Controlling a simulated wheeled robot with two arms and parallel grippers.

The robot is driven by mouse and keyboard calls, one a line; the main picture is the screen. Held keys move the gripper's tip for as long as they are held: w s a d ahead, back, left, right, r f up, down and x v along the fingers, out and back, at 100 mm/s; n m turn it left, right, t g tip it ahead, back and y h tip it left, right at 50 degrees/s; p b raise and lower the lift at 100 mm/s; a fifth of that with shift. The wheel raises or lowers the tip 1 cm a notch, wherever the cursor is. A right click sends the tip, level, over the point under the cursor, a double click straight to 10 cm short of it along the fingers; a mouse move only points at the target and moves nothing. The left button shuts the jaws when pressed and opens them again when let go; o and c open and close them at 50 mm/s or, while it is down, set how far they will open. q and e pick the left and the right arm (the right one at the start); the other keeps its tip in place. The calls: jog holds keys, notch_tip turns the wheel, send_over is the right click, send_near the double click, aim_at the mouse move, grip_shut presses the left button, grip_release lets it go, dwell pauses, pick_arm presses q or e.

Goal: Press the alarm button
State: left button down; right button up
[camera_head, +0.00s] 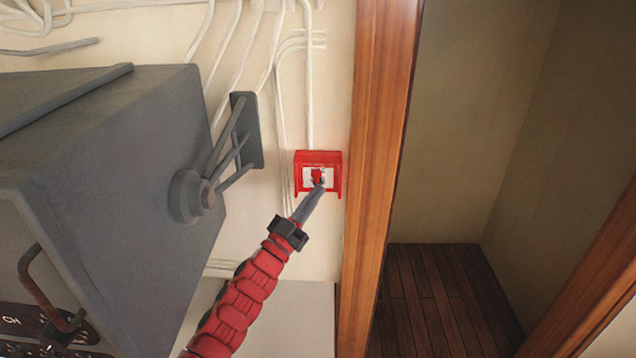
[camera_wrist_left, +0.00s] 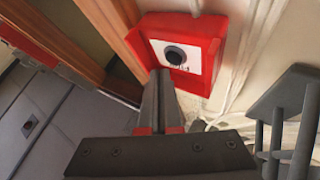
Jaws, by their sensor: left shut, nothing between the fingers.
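The alarm button is a red wall box (camera_head: 318,158) with a white face, mounted on the cream wall just left of the wooden door frame. In the left wrist view the box (camera_wrist_left: 215,30) shows a round black button (camera_wrist_left: 175,55) on its white plate. My left gripper (camera_head: 318,187) is shut and empty, its tips in front of the lower part of the box. In the left wrist view the shut fingers (camera_wrist_left: 160,75) point up at the box, with their tips just below and left of the black button. I cannot tell whether they touch the box. My right gripper is not in view.
A large grey metal cabinet (camera_head: 120,190) on a wall bracket (camera_head: 246,130) stands left of my left arm. White cables (camera_head: 309,80) run down the wall to the box. A wooden door frame (camera_head: 378,150) stands close on the right, with an open doorway beyond.

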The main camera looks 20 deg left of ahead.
pick_arm(q)
jog(key=shift+w, duration=0.15)
dwell(0.6)
jog(key=shift+w+a, duration=0.1)
jog(key=shift+w, duration=0.2)
jog(key=shift+w+a, duration=0.1)
jog(key=shift+w, duration=0.25)
dwell(0.7)
jog(key=shift+s, duration=0.75)
jog(key=shift+s+d+f, duration=0.1)
jog(key=shift+d, duration=0.1)
jog(key=s, duration=0.2)
jog(key=s+d, duration=0.1)
jog(key=s, duration=0.1)
jog(key=shift+s+d, duration=0.2)
jog(key=shift+s, duration=0.15)
